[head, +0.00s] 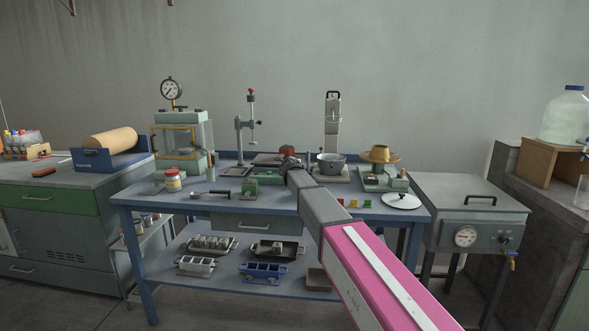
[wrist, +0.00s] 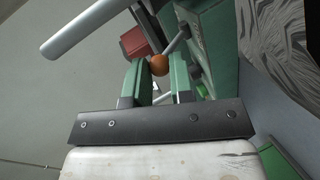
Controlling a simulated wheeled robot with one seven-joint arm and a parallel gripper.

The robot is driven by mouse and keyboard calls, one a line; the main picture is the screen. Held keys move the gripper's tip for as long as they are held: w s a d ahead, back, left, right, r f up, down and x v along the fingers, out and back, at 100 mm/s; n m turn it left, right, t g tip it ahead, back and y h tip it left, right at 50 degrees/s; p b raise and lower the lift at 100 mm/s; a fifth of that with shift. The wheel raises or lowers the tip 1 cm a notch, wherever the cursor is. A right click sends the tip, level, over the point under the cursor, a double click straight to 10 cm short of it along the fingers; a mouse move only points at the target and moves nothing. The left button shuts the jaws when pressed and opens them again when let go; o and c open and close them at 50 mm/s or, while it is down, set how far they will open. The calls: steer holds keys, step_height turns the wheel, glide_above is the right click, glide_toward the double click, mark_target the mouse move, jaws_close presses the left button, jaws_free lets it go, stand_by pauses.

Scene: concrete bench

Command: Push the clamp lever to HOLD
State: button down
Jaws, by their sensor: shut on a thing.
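In the wrist view, the clamp lever is a grey rod (wrist: 177,40) ending in an orange ball knob (wrist: 159,65). My gripper (wrist: 158,62) has its two green fingers shut on the knob, one on each side. The rod runs up and to the right, toward a green body (wrist: 214,35). In the head view, my gripper (head: 286,163) is at the middle of the blue bench, beside a dark red part (head: 287,150). My wrist hides the lever there. No HOLD mark is legible in either view.
A red block (wrist: 135,42) and a pale bar (wrist: 95,27) lie close to my fingers in the wrist view.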

steer(key=shift+s+f+t, duration=0.1)
steer(key=shift+f+t, duration=0.05)
steer(key=shift+t, duration=0.15)
stand_by(0.4)
steer(key=c, duration=1)
jaws_free()
steer(key=v, duration=1)
steer(key=shift+s, duration=0.4)
